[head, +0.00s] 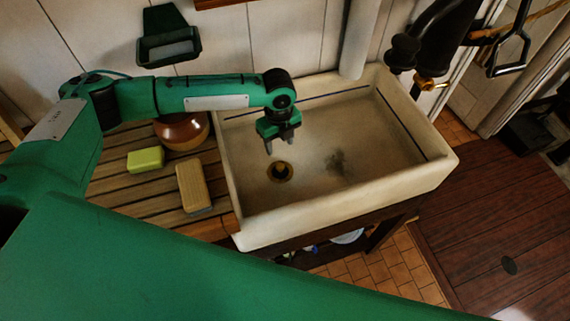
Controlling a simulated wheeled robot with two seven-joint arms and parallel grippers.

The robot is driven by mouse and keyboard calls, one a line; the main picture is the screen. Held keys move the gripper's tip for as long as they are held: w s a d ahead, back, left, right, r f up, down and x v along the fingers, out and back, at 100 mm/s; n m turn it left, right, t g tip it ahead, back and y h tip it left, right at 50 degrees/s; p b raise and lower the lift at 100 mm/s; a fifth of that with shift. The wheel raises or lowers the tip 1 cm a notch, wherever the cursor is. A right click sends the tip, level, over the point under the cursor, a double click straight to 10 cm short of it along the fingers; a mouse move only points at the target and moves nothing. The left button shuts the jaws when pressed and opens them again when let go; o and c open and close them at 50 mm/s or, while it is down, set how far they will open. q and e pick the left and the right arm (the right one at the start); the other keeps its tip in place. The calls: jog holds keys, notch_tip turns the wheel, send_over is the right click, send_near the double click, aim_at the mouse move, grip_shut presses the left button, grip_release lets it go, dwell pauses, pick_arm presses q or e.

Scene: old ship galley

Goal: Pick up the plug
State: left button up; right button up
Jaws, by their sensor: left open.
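A dark round piece in a brass ring (280,172) lies on the floor of the pale sink (345,215), toward its left end. I cannot tell whether this is the plug seated in the drain or only the open drain. My left gripper (281,148) hangs over the left part of the sink, pointing down, just above the brass ring in the picture. Its two fingers are apart with nothing between them. My right gripper is not in view.
On the slatted board (120,190) left of the sink are a green sponge or soap (145,160), a wooden brush (193,187) and a brown pot (182,131) behind my left arm. A black fixture with brass (440,45) stands at the sink's back right. The sink's right side is clear.

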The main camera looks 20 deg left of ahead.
pick_arm(q)
jog(key=p, duration=0.2)
send_over(280, 165)
jog(key=s, duration=0.1)
notch_tip(280, 165, down, 4)
jog(key=shift+s+f, duration=0.15)
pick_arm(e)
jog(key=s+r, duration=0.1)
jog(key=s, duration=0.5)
pick_arm(q)
jog(key=f, duration=0.3)
jog(key=shift+w+d, duration=0.1)
jog(key=shift+w, duration=0.15)
jog(key=shift+f, duration=0.4)
jog(key=shift+f+p, duration=0.2)
jog(key=shift+p, duration=0.25)
jog(key=shift+w+f+p, duration=0.1)
jog(key=shift+f+p, duration=0.25)
jog(key=f+p, duration=0.1)
jog(key=f, duration=0.2)
jog(key=shift+w, duration=0.2)
jog(key=shift+f, duration=0.5)
jog(key=shift+c, duration=0.6)
grip_shut()
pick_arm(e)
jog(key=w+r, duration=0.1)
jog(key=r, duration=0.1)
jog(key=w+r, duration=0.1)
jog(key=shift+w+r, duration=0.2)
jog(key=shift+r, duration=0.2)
